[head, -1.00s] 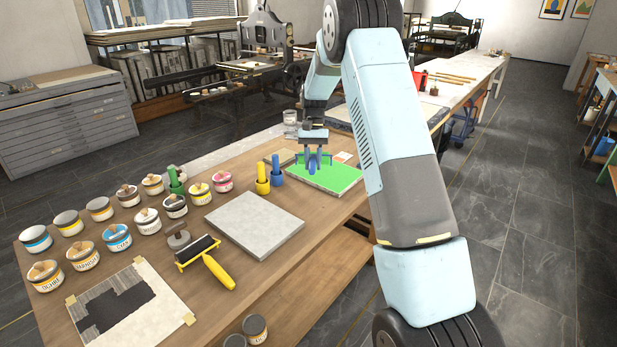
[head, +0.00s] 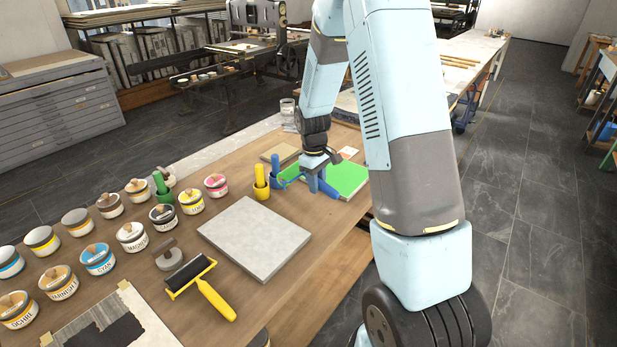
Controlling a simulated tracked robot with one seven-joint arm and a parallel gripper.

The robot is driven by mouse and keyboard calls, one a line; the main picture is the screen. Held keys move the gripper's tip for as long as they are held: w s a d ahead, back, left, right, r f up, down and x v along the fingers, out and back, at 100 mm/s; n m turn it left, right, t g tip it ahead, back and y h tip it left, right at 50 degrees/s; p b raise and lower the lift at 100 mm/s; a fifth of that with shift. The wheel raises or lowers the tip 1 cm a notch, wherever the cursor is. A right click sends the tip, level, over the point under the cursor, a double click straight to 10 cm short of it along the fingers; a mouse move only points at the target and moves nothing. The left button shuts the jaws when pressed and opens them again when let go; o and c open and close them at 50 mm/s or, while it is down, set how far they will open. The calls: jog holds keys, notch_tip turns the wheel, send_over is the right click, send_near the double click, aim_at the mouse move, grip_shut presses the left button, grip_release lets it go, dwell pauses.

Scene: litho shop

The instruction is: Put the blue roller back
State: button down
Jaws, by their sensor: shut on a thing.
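The blue roller (head: 328,188) is in my gripper (head: 313,182), which is shut on it. The roller is tilted, one blue end pointing down to the right and blue frame parts reaching left toward the blue holder (head: 273,181). I cannot tell whether the roller touches the holder. The blue holder stands on the bench beside the yellow holder and is partly overlapped by the roller. A green-inked slab (head: 348,178) lies just right of my gripper, partly hidden by my arm.
A grey stone slab (head: 255,238) lies in front. A black roller with a yellow handle (head: 213,298) and several ink jars (head: 131,236) occupy the left.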

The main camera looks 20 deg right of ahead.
aim_at(315, 211)
jog(key=shift+a+f, duration=0.2)
jog(key=shift+f, duration=0.6)
jog(key=shift+a+f, duration=0.15)
jog(key=shift+f, duration=3.1)
jog(key=c, duration=0.8)
grip_release()
jog(key=shift+r, duration=0.1)
